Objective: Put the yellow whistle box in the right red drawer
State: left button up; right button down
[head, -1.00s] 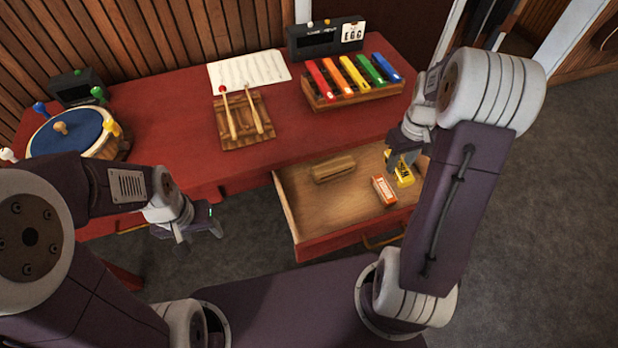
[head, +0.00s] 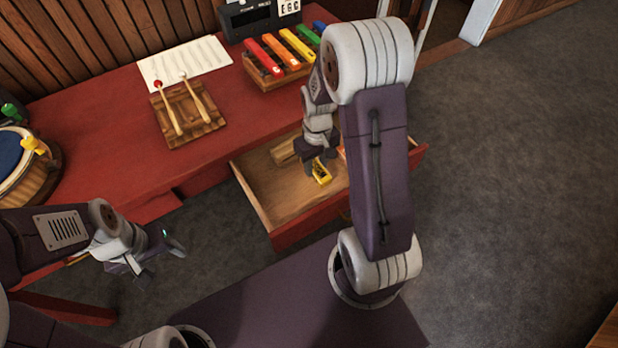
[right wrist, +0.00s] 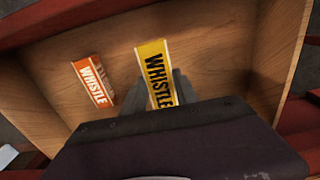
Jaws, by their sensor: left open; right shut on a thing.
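The yellow whistle box (head: 322,173) is held in my right gripper (head: 318,160), over the open red drawer (head: 300,226). In the right wrist view, the yellow box (right wrist: 154,70) shows its black WHISTLE lettering between my fingers, with the drawer's wooden floor behind it. I cannot tell whether it touches the floor. An orange whistle box (right wrist: 92,82) lies in the drawer beside it, mostly hidden behind my arm in the head view. My left gripper (head: 162,264) is open and empty, in front of the table at the lower left.
A wooden block (head: 285,151) lies at the back of the drawer. On the red table (head: 105,115) are a colourful xylophone (head: 272,78), a wooden board with two mallets (head: 186,114), a music sheet (head: 184,62) and a drum (head: 25,165). Floor at right is clear.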

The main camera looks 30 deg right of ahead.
aim_at(309, 186)
jog(key=a, duration=0.1)
jog(key=a+f, duration=0.1)
jog(key=shift+a+f, duration=0.25)
jog(key=shift+a, duration=0.05)
notch_tip(309, 186, down, 4)
jog(key=shift+f+b, duration=0.1)
jog(key=shift+b, duration=0.85)
jog(key=c, duration=0.9)
grip_release()
jog(key=shift+c, duration=0.2)
